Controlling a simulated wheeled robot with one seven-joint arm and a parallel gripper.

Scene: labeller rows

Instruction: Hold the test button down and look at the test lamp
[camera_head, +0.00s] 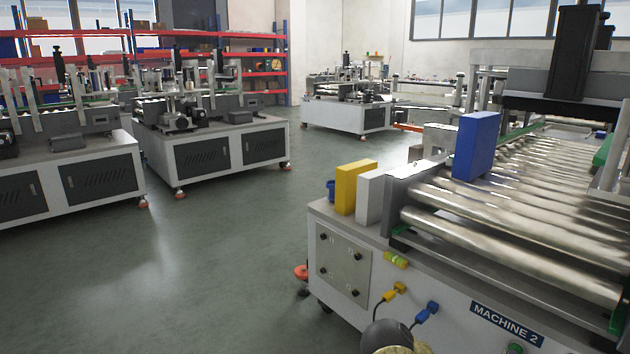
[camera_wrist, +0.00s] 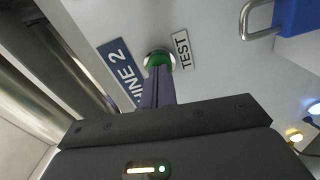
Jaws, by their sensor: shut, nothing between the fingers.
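In the wrist view, a round green button (camera_wrist: 159,59) in a pale ring sits on the white machine panel. A label reading TEST (camera_wrist: 182,50) is beside it. My gripper (camera_wrist: 158,72) is shut and empty, its narrow fingertips in front of the button and hiding part of it. I cannot tell whether they touch it. In the head view, a green round part (camera_head: 515,348) shows at the bottom edge, below the MACHINE 2 plate (camera_head: 507,325); my fingers do not show there. I cannot make out a test lamp for certain in either view.
A metal handle (camera_wrist: 248,18) shows in the wrist view. Open floor (camera_head: 220,260) is left.

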